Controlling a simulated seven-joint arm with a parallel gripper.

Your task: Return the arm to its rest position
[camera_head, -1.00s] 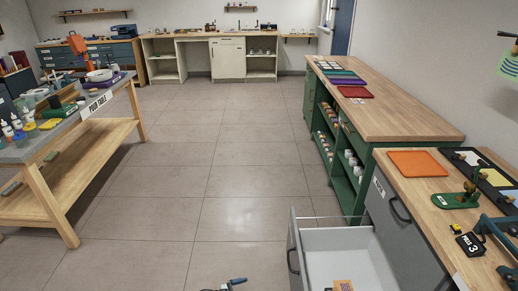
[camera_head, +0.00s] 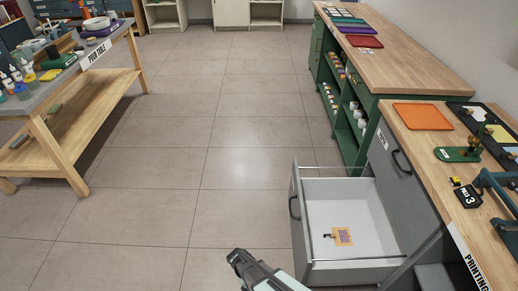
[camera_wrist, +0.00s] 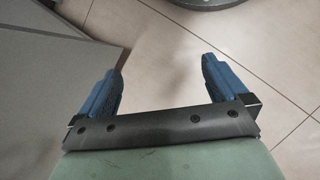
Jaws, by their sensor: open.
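My gripper (camera_wrist: 161,85) is open and empty in the wrist view, with its two blue fingers wide apart above the tiled floor. In the head view my arm's end (camera_head: 245,262) shows at the bottom middle, left of the open drawer and apart from it. Its fingertips are too small to make out clearly there.
A grey-fronted drawer (camera_head: 365,258) stands pulled out at the right, with an orange patterned square (camera_head: 343,237) and a small dark item inside. The printing bench (camera_head: 455,190) is at the right, a pour table (camera_head: 40,129) at the left. The floor (camera_head: 205,135) between is clear.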

